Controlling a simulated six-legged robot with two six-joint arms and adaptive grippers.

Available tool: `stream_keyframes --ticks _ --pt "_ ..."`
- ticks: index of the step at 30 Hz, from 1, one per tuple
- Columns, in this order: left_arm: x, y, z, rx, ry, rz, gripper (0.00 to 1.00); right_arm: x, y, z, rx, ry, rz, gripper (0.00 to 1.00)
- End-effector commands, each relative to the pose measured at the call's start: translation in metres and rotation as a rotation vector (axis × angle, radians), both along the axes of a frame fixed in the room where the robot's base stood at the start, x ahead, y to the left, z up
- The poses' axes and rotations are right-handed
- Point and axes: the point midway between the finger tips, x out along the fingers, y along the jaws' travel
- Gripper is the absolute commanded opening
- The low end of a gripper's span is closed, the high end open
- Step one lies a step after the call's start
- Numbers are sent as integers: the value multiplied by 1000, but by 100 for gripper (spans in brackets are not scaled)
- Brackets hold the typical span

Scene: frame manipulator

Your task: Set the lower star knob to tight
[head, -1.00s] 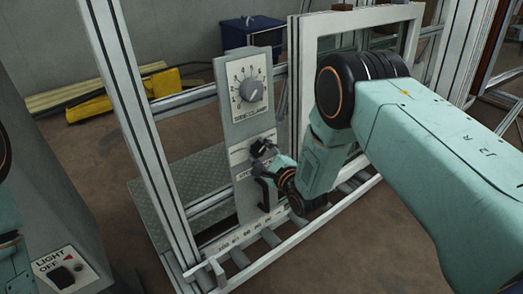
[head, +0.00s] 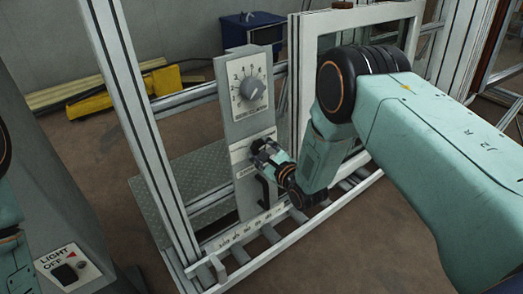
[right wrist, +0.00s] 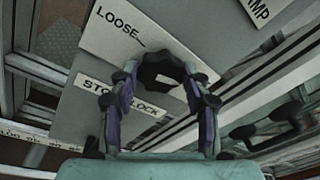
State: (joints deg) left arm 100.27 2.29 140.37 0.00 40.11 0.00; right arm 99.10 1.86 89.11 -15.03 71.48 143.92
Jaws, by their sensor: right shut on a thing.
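The lower star knob (right wrist: 160,70) is dark and lobed, on a grey upright panel (head: 240,118). In the right wrist view it sits between the two fingers of my right gripper (right wrist: 164,88), which is shut on it. A white plate marked LOOSE (right wrist: 118,32) lies behind the knob; any other mark on it is hidden or unreadable. In the head view my right gripper (head: 266,152) reaches the panel from the right and covers most of the knob. My left gripper is not in view.
A larger numbered dial (head: 250,88) sits above on the same panel. A dark handle (head: 264,192) hangs below the knob. Aluminium frame posts (head: 135,115) and a white window frame (head: 310,60) stand on either side. A roller rail (head: 270,235) runs along the bottom.

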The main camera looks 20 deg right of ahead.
Motion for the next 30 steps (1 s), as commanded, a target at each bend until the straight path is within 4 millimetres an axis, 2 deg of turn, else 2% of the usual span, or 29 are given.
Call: stream_keyframes --ticks 4,5,12,23,26,30 --pt "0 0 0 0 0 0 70 -1 0 -1 2 3 -1 16" --pt "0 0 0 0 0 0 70 -1 0 -1 2 3 -1 48" --pt "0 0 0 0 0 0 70 0 0 0 1 1 -1 69" --pt "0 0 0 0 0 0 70 -2 -1 0 0 1 -1 70" --pt "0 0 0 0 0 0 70 -8 -2 1 0 1 -1 70" --pt "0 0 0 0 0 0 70 -27 -6 4 1 3 -1 70"
